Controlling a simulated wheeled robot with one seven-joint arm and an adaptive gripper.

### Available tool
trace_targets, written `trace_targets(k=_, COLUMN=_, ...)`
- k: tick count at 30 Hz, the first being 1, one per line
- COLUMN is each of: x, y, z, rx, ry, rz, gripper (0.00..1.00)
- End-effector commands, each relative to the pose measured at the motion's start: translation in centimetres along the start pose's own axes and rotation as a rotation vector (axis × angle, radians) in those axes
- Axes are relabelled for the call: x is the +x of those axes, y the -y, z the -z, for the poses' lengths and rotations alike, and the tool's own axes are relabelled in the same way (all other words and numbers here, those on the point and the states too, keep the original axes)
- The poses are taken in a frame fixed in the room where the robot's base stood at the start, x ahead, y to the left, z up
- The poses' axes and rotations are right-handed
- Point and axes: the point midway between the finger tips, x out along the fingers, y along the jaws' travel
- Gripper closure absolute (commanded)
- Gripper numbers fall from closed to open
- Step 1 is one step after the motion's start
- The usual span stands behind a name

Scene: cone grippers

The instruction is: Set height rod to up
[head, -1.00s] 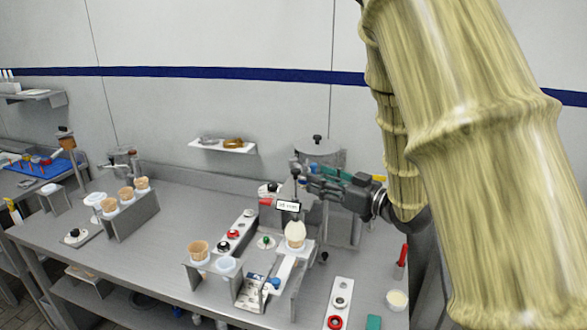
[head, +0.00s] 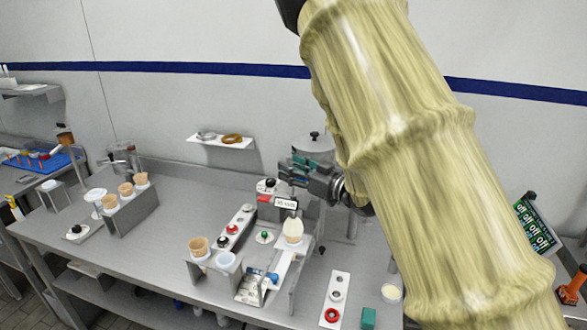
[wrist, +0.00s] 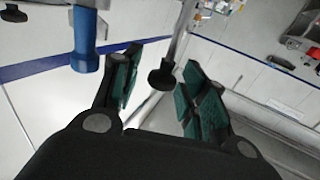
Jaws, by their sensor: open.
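My gripper (head: 287,172) is open, pointing left above the machine in the middle of the bench. In the wrist view, its teal-padded fingers (wrist: 160,80) stand apart on both sides of a black knob (wrist: 162,78) on a thin grey rod (wrist: 178,35). This looks like the height rod. I cannot tell whether either pad touches the knob. In the head view, the gripper hides the knob. A small white sign (head: 286,203) with unclear lettering shows just below the gripper.
A white cone-shaped piece (head: 293,230) stands below the sign. Cone holders (head: 198,247) stand in front and at left. A button panel (head: 335,298) and a green block (head: 368,318) lie front right. A blue cylinder (wrist: 85,50) is close beside one finger.

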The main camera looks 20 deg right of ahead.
Motion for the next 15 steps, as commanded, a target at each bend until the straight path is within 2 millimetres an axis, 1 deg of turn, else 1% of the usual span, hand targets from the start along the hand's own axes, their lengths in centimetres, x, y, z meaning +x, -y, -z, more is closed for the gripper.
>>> trace_targets(k=1, x=-0.01, y=0.00, z=0.00, rx=0.000, ry=0.000, rz=0.000, gripper=0.57)
trace_targets(k=2, x=-0.01, y=0.00, z=0.00, rx=0.000, ry=0.000, rz=0.000, gripper=0.61)
trace_targets(k=6, x=-0.02, y=0.00, z=0.00, rx=0.000, ry=0.000, rz=0.000, gripper=0.86)
trace_targets(k=8, x=-0.03, y=-0.01, z=0.01, rx=0.000, ry=0.000, rz=0.000, gripper=0.97)
trace_targets(k=9, x=-0.03, y=-0.02, z=0.01, rx=0.000, ry=0.000, rz=0.000, gripper=1.00)
trace_targets(k=15, x=-0.04, y=-0.03, z=0.18, rx=0.000, ry=-0.001, rz=-0.001, gripper=1.00)
